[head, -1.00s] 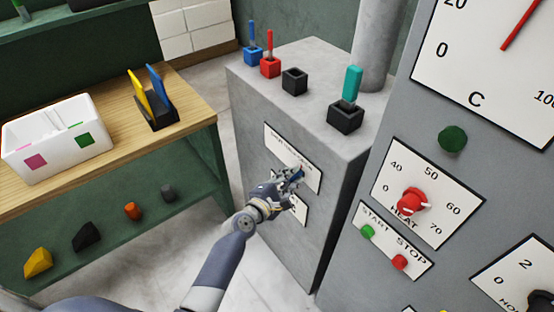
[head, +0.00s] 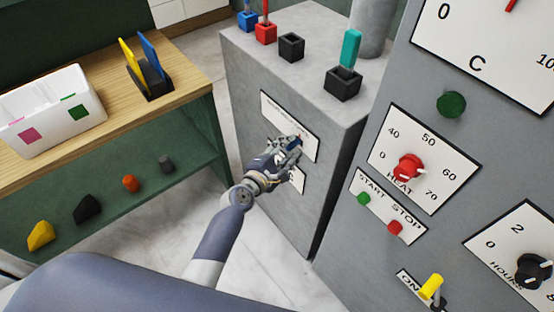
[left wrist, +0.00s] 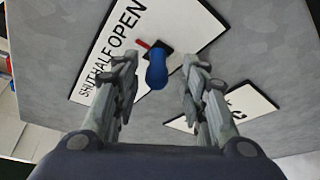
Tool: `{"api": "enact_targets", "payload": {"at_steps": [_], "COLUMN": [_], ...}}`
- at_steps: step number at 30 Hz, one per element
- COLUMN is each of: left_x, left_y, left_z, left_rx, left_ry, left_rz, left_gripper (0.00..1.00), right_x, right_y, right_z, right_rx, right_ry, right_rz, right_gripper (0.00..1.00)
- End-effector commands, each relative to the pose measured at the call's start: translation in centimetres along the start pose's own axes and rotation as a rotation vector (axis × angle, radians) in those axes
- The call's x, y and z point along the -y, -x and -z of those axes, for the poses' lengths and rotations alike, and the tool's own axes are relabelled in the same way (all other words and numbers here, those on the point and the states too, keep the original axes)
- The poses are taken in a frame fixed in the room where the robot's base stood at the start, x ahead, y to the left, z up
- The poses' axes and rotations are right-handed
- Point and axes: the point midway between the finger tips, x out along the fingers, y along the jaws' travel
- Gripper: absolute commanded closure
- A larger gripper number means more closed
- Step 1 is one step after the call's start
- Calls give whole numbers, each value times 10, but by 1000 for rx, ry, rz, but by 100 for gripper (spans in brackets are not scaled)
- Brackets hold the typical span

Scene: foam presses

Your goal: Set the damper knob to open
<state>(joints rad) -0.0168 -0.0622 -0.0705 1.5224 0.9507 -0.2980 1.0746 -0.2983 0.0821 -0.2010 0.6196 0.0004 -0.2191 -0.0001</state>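The damper knob (left wrist: 157,72) is blue and stands out from a white plate (left wrist: 190,22) marked SHUT, HALF and OPEN on the grey cabinet's front. In the left wrist view its red pointer (left wrist: 142,44) points left toward the lettering, roughly at HALF; the exact setting is hard to tell. My left gripper (left wrist: 157,66) is open, with one finger on each side of the knob and gaps between. In the head view the left gripper (head: 290,149) is at the plate (head: 276,107) and mostly hides the knob (head: 295,143). My right gripper is not in view.
A second white plate (head: 298,180) sits just below, partly hidden. The grey press panel at right has a red heat knob (head: 408,167), start and stop buttons and a yellow switch (head: 431,287). Coloured holders stand on the cabinet top. A wooden bench (head: 190,85) is at left.

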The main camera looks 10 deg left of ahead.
Motion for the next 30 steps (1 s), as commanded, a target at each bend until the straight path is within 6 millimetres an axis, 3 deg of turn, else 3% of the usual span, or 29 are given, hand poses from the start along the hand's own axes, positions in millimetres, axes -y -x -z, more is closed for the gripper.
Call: {"api": "enact_targets", "payload": {"at_steps": [15,21,30], "left_x": [2,1,1], "left_y": [93,109,111], "left_z": [-1,-1,-1], "left_rx": [0,1,1], "left_ry": [-2,0,-1], "left_rz": [4,3,3], "left_gripper": [60,60,60], "right_x": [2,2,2], "right_y": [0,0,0], "right_z": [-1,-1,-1], "right_rx": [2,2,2], "right_ry": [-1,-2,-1], "right_rz": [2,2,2], "right_gripper": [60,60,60]}}
